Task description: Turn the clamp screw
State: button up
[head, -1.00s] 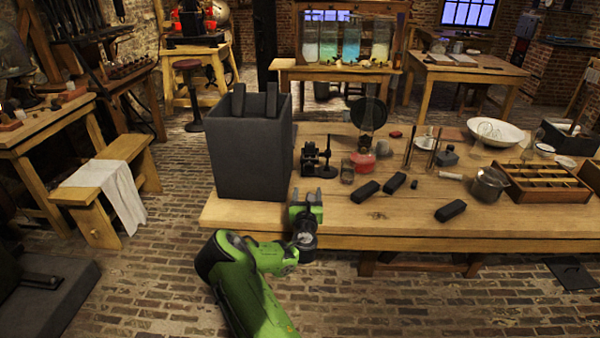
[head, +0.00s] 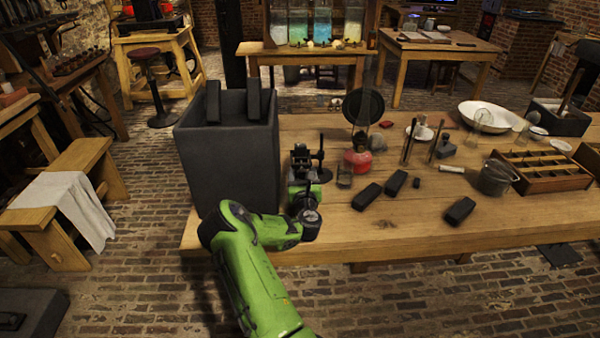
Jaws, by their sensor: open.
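A small black clamp device (head: 303,158) stands on the wooden table (head: 420,232), just right of the big dark jar. A thin upright rod shows at its right side; I cannot tell which part is the clamp screw. My gripper (head: 305,180) is at the near side of the clamp device, beyond my green wrist. It is open. Its fingertips are small and partly hidden against the black device, so I cannot tell whether they touch it.
The tall dark grey jar (head: 226,160) stands close on the left, with two black bars at its top. A red-based lamp (head: 357,160), a small glass (head: 345,175) and several black blocks (head: 367,196) lie to the right. The table's front edge is clear.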

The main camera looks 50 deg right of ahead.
jog(key=shift+c, duration=0.4)
jog(key=c, duration=0.9)
jog(key=shift+m, duration=0.4)
jog(key=shift+c, duration=0.2)
jog(key=m, duration=0.4)
jog(key=shift+w+m, duration=0.1)
jog(key=shift+m, duration=0.2)
jog(key=m, duration=0.5)
jog(key=shift+a+b, duration=0.15)
jog(key=shift+b, duration=0.2)
jog(key=shift+m, duration=0.3)
jog(key=o, duration=1)
